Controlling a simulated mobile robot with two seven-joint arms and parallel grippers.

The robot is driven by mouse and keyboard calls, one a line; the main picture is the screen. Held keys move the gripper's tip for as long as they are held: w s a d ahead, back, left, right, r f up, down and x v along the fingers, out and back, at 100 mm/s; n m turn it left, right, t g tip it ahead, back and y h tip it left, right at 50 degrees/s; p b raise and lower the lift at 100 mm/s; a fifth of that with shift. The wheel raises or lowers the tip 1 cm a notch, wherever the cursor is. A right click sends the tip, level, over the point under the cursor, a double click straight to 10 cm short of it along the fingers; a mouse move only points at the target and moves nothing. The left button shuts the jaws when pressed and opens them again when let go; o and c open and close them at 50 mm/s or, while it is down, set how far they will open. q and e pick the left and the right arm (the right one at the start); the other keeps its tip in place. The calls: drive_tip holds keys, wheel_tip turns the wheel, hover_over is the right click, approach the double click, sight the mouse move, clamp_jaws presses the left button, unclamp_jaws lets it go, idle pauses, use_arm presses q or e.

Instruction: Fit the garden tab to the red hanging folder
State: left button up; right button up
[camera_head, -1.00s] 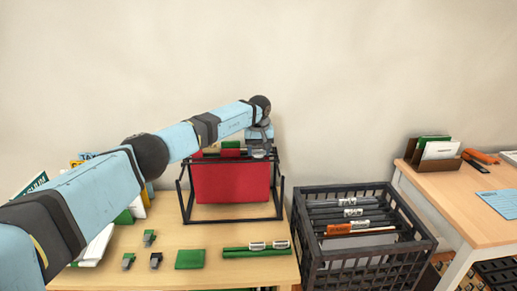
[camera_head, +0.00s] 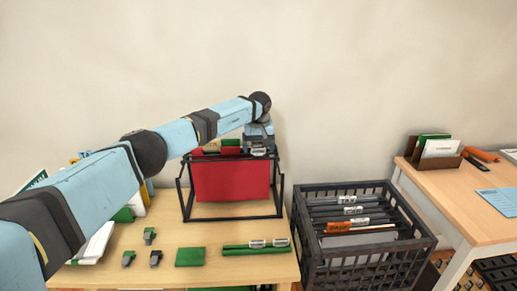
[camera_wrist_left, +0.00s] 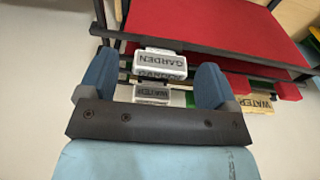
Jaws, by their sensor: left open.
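The red hanging folder (camera_head: 231,182) hangs in a black wire frame (camera_head: 282,195) on the wooden table. The white garden tab (camera_wrist_left: 162,63) shows in the left wrist view at the top edge of a red folder panel (camera_wrist_left: 200,22), with its lettering upside down. It also shows as a pale label in the head view (camera_head: 258,151). The tab's underside is hidden. My right gripper is not in view.
Tabs lettered WATER (camera_wrist_left: 152,94) and (camera_wrist_left: 255,102) show close by in the wrist view. Green strips with two white tabs (camera_head: 257,244), a green block (camera_head: 190,257) and small clips lie on the table. A black crate (camera_head: 365,270) of folders stands right.

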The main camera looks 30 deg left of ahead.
use_arm(q)
wheel_tip(320, 180, up, 13)
drive_tip(key=s+p, duration=0.1)
drive_tip(key=p, duration=0.1)
drive_tip(key=shift+s+d, duration=0.2)
drive_tip(key=shift+d, duration=0.2)
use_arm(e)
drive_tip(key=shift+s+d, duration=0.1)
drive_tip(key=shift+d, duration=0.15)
